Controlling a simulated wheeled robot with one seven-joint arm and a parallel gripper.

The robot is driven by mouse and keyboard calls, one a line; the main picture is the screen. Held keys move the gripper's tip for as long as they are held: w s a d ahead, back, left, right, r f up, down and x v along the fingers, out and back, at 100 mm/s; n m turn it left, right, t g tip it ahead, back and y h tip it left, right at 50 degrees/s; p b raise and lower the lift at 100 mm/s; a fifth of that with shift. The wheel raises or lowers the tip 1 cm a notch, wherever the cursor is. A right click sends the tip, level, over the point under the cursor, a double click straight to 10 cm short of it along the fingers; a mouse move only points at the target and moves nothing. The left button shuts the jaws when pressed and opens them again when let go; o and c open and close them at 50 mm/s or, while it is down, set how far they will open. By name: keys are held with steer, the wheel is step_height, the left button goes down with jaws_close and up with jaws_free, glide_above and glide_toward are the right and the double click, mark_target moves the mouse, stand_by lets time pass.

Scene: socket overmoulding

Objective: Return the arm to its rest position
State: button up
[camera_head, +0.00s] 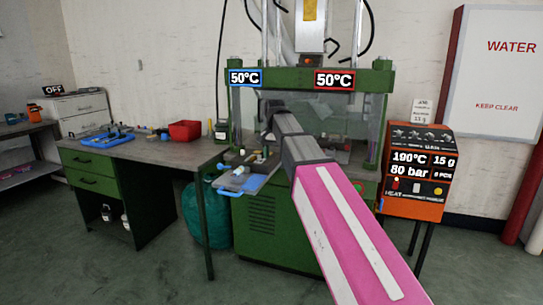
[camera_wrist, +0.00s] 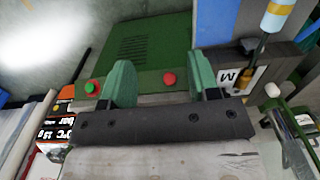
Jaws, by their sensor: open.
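My arm (camera_head: 345,235), pink and grey, reaches from the lower right of the head view up to the front of the green press (camera_head: 262,218). Its far end lies in front of the press opening, and the fingers cannot be made out there. In the wrist view my gripper (camera_wrist: 161,84) shows two green fingers set wide apart. Nothing is held between them. Behind them is the green front of the press with a red button (camera_wrist: 169,78) and a green button (camera_wrist: 91,86).
An orange control box (camera_head: 418,165) stands right of the press. A small shelf (camera_head: 240,181) with tools juts from the press front. Left is a workbench (camera_head: 160,148) with a red bin (camera_head: 185,130) and a blue tray (camera_head: 106,138). Floor (camera_head: 90,270) is clear at front left.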

steer(key=s+d+f+n, duration=0.1)
steer(key=s+d+f, duration=0.3)
steer(key=f, duration=0.6)
steer(key=s+d+f+n, duration=0.1)
steer(key=d+f, duration=0.4)
steer(key=f, duration=0.6)
steer(key=s+d+f+n, duration=0.1)
steer(key=s+d+f, duration=0.3)
steer(key=f, duration=0.5)
steer(key=s+d+f, duration=0.5)
steer(key=s+f, duration=0.3)
steer(key=s, duration=0.1)
steer(key=shift+s+f+n, duration=0.2)
steer(key=shift+f+n, duration=0.2)
